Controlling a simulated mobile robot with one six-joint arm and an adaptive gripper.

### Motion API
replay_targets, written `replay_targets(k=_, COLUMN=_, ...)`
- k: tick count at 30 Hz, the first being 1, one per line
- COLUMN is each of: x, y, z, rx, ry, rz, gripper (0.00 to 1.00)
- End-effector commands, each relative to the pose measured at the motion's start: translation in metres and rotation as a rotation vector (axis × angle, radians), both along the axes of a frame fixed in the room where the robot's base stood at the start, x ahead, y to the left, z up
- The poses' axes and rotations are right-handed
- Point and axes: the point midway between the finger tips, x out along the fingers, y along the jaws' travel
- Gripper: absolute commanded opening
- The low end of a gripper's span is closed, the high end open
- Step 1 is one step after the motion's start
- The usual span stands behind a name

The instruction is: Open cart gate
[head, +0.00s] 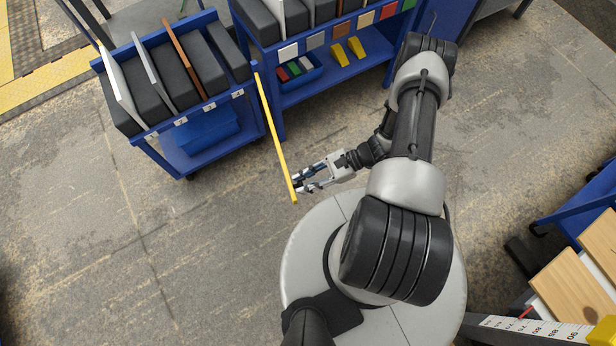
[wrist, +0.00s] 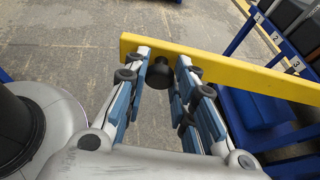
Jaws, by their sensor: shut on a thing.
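The cart gate is a yellow bar (head: 275,137). Its far end meets the right front corner of the blue cart (head: 165,158), and it stands swung out from the cart's front toward me. My gripper (head: 298,184) is at the bar's near, free end. In the wrist view the yellow bar (wrist: 235,77) crosses just beyond the fingertips. There my gripper (wrist: 165,65) is shut on a black knob (wrist: 158,76) on the bar, one finger on each side. The cart's numbered slots hold several boards between dark blocks.
A second blue rack (head: 325,85) with boards, coloured tags and a small bin stands right of the cart. A blue cart with wooden boards (head: 575,285) is at the lower right. The floor (head: 130,260) left of the bar is clear.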

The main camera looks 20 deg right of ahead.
Motion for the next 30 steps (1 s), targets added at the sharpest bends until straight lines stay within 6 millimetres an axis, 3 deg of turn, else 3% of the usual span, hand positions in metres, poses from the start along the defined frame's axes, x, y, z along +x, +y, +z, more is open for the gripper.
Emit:
replay_targets(k=15, x=0.0002, y=0.0009, z=-0.0006, rx=-0.001, ry=0.002, rz=0.004, gripper=0.00)
replay_targets(k=16, x=0.0002, y=0.0009, z=-0.0006, rx=-0.001, ry=0.002, rz=0.004, gripper=0.26)
replay_targets(k=25, x=0.0011, y=0.0005, z=-0.0003, rx=-0.001, ry=0.001, rz=0.001, gripper=0.45)
replay_targets(k=30, x=0.0014, y=0.0003, z=-0.0001, rx=-0.001, ry=0.001, rz=0.001, gripper=0.45)
